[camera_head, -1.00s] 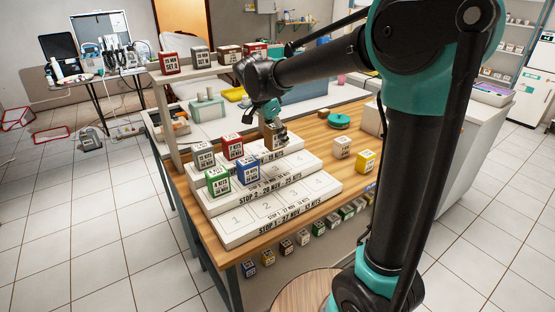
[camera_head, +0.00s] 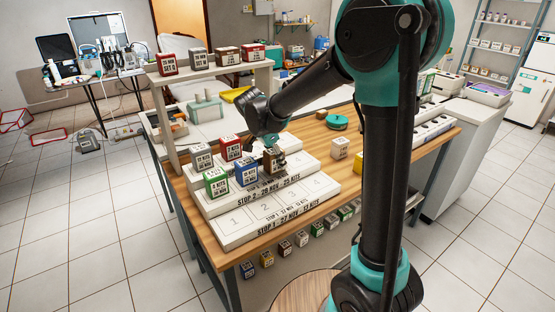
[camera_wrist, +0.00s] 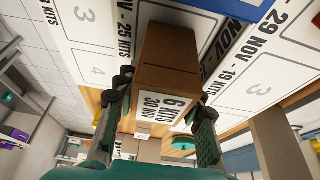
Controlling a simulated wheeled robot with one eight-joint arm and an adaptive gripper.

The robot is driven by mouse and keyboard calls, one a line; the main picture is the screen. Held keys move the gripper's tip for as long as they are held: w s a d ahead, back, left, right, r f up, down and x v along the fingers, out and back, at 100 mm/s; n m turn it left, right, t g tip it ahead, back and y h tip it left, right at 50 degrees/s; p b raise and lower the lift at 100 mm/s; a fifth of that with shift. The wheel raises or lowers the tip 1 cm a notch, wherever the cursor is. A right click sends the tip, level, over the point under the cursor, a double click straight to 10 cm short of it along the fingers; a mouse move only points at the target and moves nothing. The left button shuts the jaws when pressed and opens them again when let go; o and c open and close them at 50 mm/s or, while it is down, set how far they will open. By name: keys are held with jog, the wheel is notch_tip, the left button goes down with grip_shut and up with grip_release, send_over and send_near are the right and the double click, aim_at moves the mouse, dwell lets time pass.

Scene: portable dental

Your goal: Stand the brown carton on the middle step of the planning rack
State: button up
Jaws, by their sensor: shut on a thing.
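The brown carton (camera_head: 273,161), labelled "6 KITS 30 NOV" in the wrist view (camera_wrist: 168,62), is between the fingers of my gripper (camera_head: 277,148). My gripper (camera_wrist: 165,97) is shut on it. The stepped white planning rack (camera_head: 308,187) stands on the wooden table. The carton is at the middle step, marked "28 NOV - 25 KITS", to the right of a blue carton (camera_head: 246,173). It looks about upright. Whether its base touches the step is hard to tell.
A green carton (camera_head: 216,182) is left of the blue one. A grey carton (camera_head: 202,157) and a red carton (camera_head: 231,149) stand on the top step. A cream carton (camera_head: 340,148), a yellow carton (camera_head: 358,163) and a green round item (camera_head: 337,122) are on the table to the right.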

jog(key=o, duration=0.9)
jog(key=shift+f, duration=0.1)
jog(key=v, duration=1.2)
